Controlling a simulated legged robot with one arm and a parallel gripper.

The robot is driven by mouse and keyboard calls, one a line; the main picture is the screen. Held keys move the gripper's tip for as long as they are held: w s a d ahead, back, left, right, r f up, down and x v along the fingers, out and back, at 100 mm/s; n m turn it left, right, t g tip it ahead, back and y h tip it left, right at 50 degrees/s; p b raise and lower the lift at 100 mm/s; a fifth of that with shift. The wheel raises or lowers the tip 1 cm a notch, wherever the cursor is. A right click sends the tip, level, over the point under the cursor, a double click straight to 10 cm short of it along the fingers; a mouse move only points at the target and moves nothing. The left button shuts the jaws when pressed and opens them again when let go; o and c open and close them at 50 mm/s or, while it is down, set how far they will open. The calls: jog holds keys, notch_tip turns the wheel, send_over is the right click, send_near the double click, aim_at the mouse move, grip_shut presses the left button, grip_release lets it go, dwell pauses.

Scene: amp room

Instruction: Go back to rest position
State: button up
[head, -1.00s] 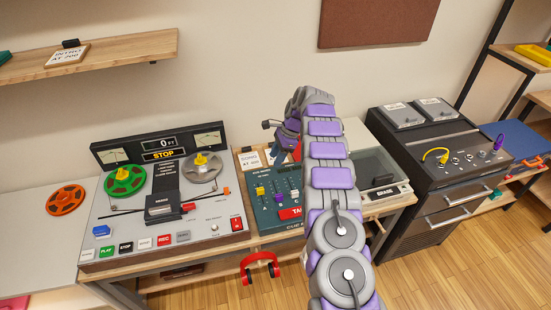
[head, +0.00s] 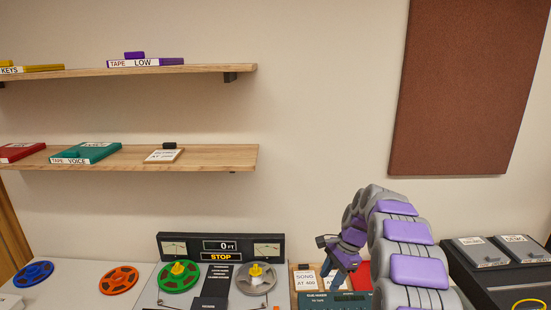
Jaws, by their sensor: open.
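My gripper (head: 338,272) is at the lower right in the head view, at the end of my purple and grey arm. Its fingers point down over the panel with the cards, and they are apart with nothing seen between them. The card reading SONG AT 400 (head: 306,281) stands just left of the fingers. Part of a second card is hidden behind them. The arm is bent over at the top and hides part of the bench behind it.
The tape machine (head: 221,246) with a green reel (head: 179,277) stands left of my gripper. Orange (head: 118,280) and blue (head: 33,274) reels lie farther left. Two wall shelves (head: 225,156) hold tape boxes. A brown panel (head: 465,90) hangs at right. A dark cabinet (head: 500,275) stands below it.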

jog(key=s+a+r+n+h, duration=0.1)
jog(key=s+r+n, duration=0.15)
jog(key=s, duration=0.35)
jog(key=s+a+r+n, duration=0.2)
jog(key=s+r, duration=0.2)
jog(key=s, duration=0.2)
jog(key=s+n+g+h, duration=0.1)
jog(key=s+n, duration=0.8)
jog(key=s, duration=2.5)
jog(key=shift+s+d+f+h, duration=0.25)
jog(key=shift+s+d+h, duration=0.1)
jog(key=shift+h, duration=0.55)
jog(key=shift+w, duration=0.1)
